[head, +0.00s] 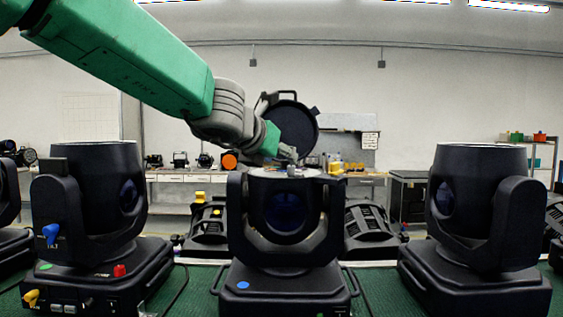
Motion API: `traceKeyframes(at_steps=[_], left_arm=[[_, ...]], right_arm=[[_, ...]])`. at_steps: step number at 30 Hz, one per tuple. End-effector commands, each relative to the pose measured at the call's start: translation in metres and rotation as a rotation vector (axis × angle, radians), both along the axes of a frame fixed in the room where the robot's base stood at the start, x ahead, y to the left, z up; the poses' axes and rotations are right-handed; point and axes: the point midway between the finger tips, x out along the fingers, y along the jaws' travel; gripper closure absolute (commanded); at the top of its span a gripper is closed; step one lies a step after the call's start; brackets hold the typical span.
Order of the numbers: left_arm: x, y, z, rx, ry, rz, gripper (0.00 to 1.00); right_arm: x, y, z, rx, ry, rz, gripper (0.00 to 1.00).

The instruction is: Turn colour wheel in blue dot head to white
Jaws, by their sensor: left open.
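The blue dot head (286,225) is a black moving-head light in the middle of the bench, with a blue dot (243,285) on its base. Its top is open, and a round black cover (297,128) stands raised behind the opening. Small metallic parts (312,172) show at the open top. The colour wheel cannot be made out, so its colour setting cannot be told. My left gripper (287,160) is open at the top of this head, partly hidden by its own wrist; I cannot tell whether it touches anything. My right gripper is out of view.
A green dot head (92,200) with coloured plugs stands at left, and another black head (478,205) at right. The green bench mat (200,285) carries black cables. More lights, a workbench and shelves stand behind.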

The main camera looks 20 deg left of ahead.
Motion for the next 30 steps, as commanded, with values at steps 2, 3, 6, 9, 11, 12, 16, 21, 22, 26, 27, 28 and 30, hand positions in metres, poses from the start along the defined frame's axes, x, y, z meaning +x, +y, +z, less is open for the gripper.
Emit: traceKeyframes(at_steps=[2, 3, 6, 9, 11, 12, 16, 21, 22, 26, 27, 28, 30], left_arm=[[0.011, -0.001, -0.005, 0.001, 0.002, 0.001, 0.59], [0.015, -0.001, -0.006, 0.001, 0.001, 0.001, 0.59], [0.021, 0.002, -0.009, -0.003, 0.000, 0.001, 0.59], [0.024, 0.004, -0.009, -0.005, 0.000, 0.001, 0.59], [0.024, 0.006, -0.010, -0.007, -0.001, 0.000, 0.59], [0.024, 0.007, -0.010, -0.007, -0.001, 0.001, 0.59], [0.025, 0.006, -0.010, -0.007, 0.000, 0.001, 0.59], [0.025, 0.003, -0.010, -0.003, 0.000, 0.003, 1.00], [0.025, 0.003, -0.010, -0.001, 0.000, 0.005, 1.00], [0.025, 0.003, -0.010, -0.001, 0.000, 0.005, 1.00], [0.024, 0.003, -0.010, -0.003, 0.000, 0.003, 1.00], [0.024, 0.003, -0.010, -0.003, -0.001, 0.002, 1.00], [0.024, 0.002, -0.010, -0.003, -0.001, 0.000, 1.00]], right_arm=[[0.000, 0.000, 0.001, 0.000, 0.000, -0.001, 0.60], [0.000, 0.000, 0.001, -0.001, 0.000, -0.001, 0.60], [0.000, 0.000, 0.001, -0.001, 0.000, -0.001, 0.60], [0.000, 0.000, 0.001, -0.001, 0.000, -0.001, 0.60], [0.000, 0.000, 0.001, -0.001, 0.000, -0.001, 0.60], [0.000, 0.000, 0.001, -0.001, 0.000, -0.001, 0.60], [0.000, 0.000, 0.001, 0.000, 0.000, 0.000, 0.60], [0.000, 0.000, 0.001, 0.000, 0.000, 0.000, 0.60], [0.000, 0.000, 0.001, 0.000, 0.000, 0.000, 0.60], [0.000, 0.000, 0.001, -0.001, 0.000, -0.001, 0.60], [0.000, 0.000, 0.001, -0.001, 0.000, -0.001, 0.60], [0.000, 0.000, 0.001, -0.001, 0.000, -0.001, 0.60], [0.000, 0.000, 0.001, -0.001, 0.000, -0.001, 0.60]])
